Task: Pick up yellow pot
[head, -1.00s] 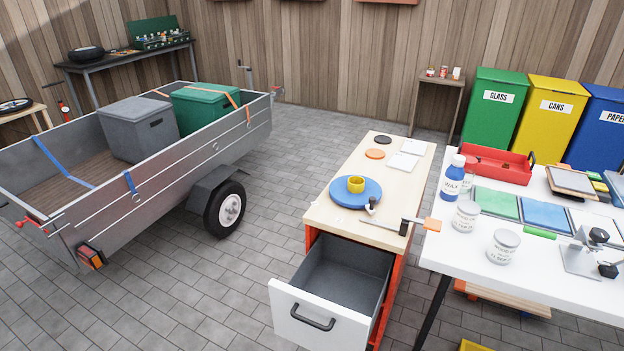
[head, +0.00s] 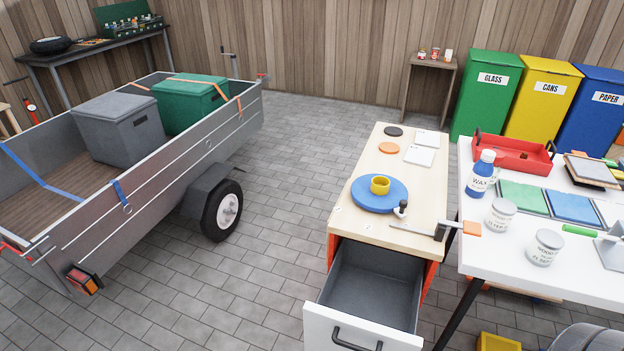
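The yellow pot (head: 380,185) is small and stands upright on a round blue disc (head: 364,201). The disc lies on the light wooden top of the workbench cabinet (head: 358,224), right of the picture's middle in the head view. Neither of my grippers shows in this view, and nothing touches the pot except the disc under it.
The cabinet's grey drawer (head: 372,285) is pulled open towards me. A clamp (head: 440,232) and a small dark-tipped tool (head: 401,209) lie near the pot. A white table (head: 497,252) with jars stands at right. A trailer (head: 165,190) stands left, with clear paved floor between.

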